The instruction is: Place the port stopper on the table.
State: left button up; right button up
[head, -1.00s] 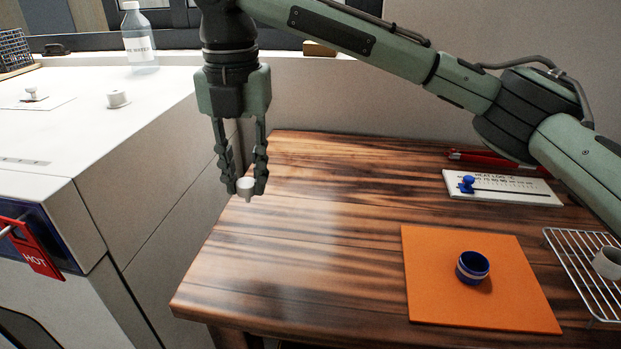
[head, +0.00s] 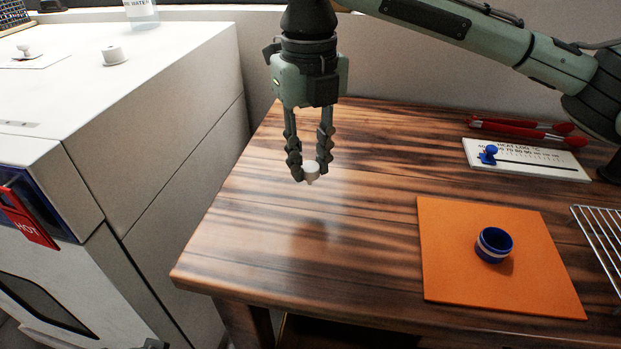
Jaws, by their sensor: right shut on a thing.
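My right gripper (head: 310,176) points down above the left part of the wooden table (head: 255,220). It is shut on a small white port stopper (head: 311,169), with the narrow end pointing down. The stopper is in the air above the table, and a soft shadow shows on the wood below it.
An orange mat (head: 450,275) with a blue ring-shaped cup (head: 494,245) lies right of the gripper. A white heat log board (head: 530,160), red tongs (head: 520,128) and a wire rack (head: 600,235) are farther right. The white oven (head: 165,75) stands left. The table's left part is clear.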

aim_at(310, 184)
notch_tip(310, 184, down, 4)
jog(key=shift+d+r, duration=0.1)
pick_arm(q)
jog(key=shift+s+a+r, duration=0.1)
jog(key=shift+s+r, duration=0.2)
jog(key=shift+r, duration=0.1)
jog(key=shift+w, duration=0.1)
pick_arm(e)
jog(key=shift+f, duration=0.2)
jog(key=o, duration=0.7)
pick_arm(q)
jog(key=shift+f, duration=0.35)
pick_arm(e)
jog(key=shift+o, duration=0.2)
